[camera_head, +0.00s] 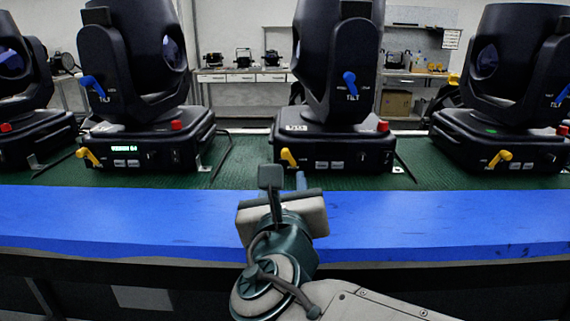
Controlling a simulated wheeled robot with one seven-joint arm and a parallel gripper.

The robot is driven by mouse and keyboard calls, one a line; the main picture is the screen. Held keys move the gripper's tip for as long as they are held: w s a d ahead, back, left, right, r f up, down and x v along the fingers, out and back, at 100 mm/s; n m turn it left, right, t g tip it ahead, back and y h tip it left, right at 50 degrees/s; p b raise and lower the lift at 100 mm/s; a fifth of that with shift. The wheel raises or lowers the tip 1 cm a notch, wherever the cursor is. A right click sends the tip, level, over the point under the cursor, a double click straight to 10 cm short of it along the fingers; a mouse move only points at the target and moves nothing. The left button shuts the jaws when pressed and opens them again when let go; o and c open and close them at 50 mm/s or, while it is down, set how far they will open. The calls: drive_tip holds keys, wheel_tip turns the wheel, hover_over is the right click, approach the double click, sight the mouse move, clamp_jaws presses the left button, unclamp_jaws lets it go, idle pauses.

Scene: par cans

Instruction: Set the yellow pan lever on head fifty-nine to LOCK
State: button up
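Several black moving heads stand in a row, each with a yellow lever low on the base front and a blue lever marked TILT on its yoke. The middle head (335,130) has a yellow lever (289,158) at the left of its base, slanting up to the left. A small white label (296,128) sits above that lever, too small to read. The left head has a yellow lever (89,156), and the right head has one (499,159). None shows a readable fifty-nine. My gripper (290,182) is below the middle head, apart from its lever; its fingers are partly hidden.
The heads stand on a green mat (235,165) behind a blue table edge (130,215). The left head has a lit green display (126,148). Red parts (383,126) sit on the bases. Gaps of bare mat separate the bases. Benches (245,76) stand far behind.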

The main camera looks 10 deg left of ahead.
sight(285, 155)
drive_tip(key=b+x, duration=0.1)
drive_tip(key=x, duration=1)
drive_tip(key=shift+a, duration=0.15)
drive_tip(key=shift+b, duration=0.3)
clamp_jaws()
